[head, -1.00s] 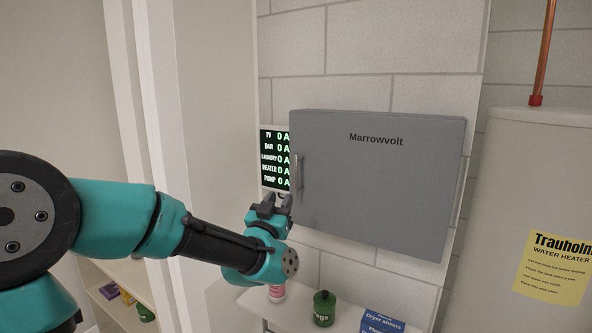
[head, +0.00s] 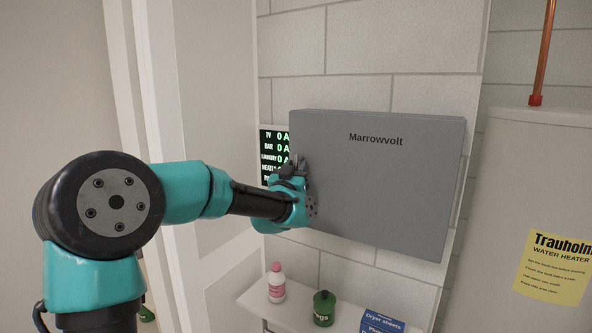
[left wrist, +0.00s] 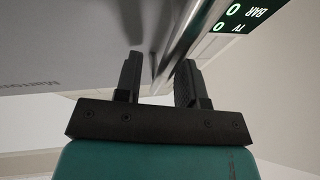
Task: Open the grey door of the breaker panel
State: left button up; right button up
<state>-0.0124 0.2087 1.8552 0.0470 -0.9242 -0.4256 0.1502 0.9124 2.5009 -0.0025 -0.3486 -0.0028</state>
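The grey breaker panel door (head: 385,185), marked "Marrowvolt", is closed on the block wall in the head view. My left gripper (head: 293,166) is at the door's left edge and hides the handle there. In the left wrist view the door (left wrist: 60,45) fills the upper left. The shiny bar handle (left wrist: 187,38) runs down from the top towards the gap between my left gripper's fingers (left wrist: 158,78). The fingers are apart, one on each side of the bar's lower end. I cannot tell whether they touch it. My right gripper is in neither view.
A display of circuit readings (head: 273,146) is left of the panel, partly hidden by my gripper. Below, a shelf (head: 258,299) holds a pink-and-white bottle (head: 276,283), a green jar (head: 324,309) and a blue box (head: 382,321). A water heater (head: 540,190) stands at right.

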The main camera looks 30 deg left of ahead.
pick_arm(q)
jog(key=shift+c, duration=0.4)
grip_shut()
jog(key=shift+s+y, duration=0.1)
jog(key=shift+y, duration=0.2)
